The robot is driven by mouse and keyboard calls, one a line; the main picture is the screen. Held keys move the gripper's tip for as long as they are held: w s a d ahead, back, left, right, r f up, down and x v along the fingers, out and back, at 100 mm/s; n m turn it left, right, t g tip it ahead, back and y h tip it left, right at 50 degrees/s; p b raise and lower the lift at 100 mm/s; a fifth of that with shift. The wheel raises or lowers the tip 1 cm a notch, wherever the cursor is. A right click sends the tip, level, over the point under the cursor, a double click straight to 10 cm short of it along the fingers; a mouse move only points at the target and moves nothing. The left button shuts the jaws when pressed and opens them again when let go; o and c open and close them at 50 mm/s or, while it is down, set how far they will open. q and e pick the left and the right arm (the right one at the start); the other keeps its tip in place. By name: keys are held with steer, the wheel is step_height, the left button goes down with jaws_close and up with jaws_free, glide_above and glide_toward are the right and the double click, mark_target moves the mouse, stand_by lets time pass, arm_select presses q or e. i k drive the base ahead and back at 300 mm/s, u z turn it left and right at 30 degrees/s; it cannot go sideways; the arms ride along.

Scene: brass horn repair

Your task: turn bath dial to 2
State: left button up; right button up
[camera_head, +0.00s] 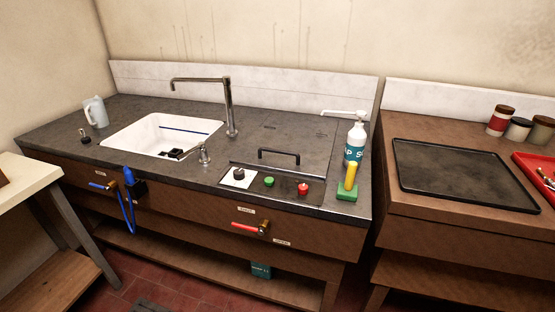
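The likely bath dial is a dark round knob (239,174) on a white plate (233,181) at the left of the control strip on the counter's front. Its markings are too small to read, so I cannot tell its setting. A green button (269,181) and a red button (303,188) sit to its right on the same strip. A dark lid with a black handle (279,153) lies just behind the strip. Neither of my grippers shows in the head view.
A sink (125,132) with a tall faucet (230,110) is at left. A soap bottle (355,140) and a yellow-handled green brush (349,184) stand right of the strip. A red lever (247,228) sticks out from the front below. A black tray (460,170) lies on the right bench.

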mark_target(238, 173)
steer(key=z, duration=0.15)
steer(key=i, duration=1.05)
steer(key=u, duration=0.4)
